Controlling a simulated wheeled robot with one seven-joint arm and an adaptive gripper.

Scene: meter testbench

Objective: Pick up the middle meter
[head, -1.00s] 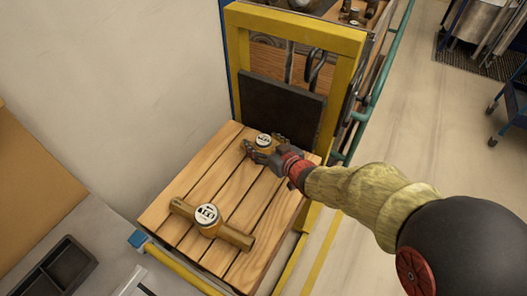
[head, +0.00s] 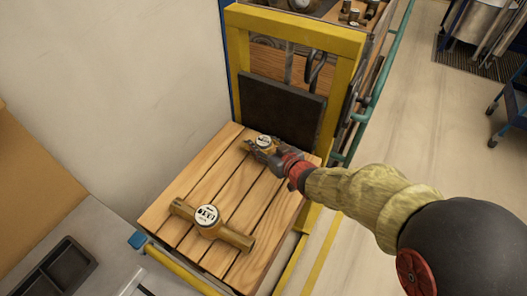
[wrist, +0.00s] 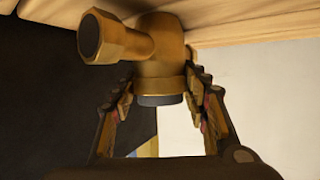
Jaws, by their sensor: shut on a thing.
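A brass meter (head: 266,141) with a white dial sits at the far end of the slatted wooden surface, partly hidden by my gripper (head: 258,148). The wrist view shows this meter's brass body (wrist: 163,50) and a pipe end (wrist: 100,36) close up, against the planks. My gripper's fingers (wrist: 162,92) lie on both sides of the body and are shut on it. Whether it is clear of the planks cannot be told. A second brass meter (head: 208,214) with a white dial and a pipe stub on each side lies nearer on the same planks, apart from my gripper.
The wooden planks (head: 245,192) are bare between the two meters. A dark panel (head: 282,110) and a yellow frame (head: 238,55) stand just behind the held meter. A yellow rail (head: 185,274) runs along the near edge. A wall rises on the left.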

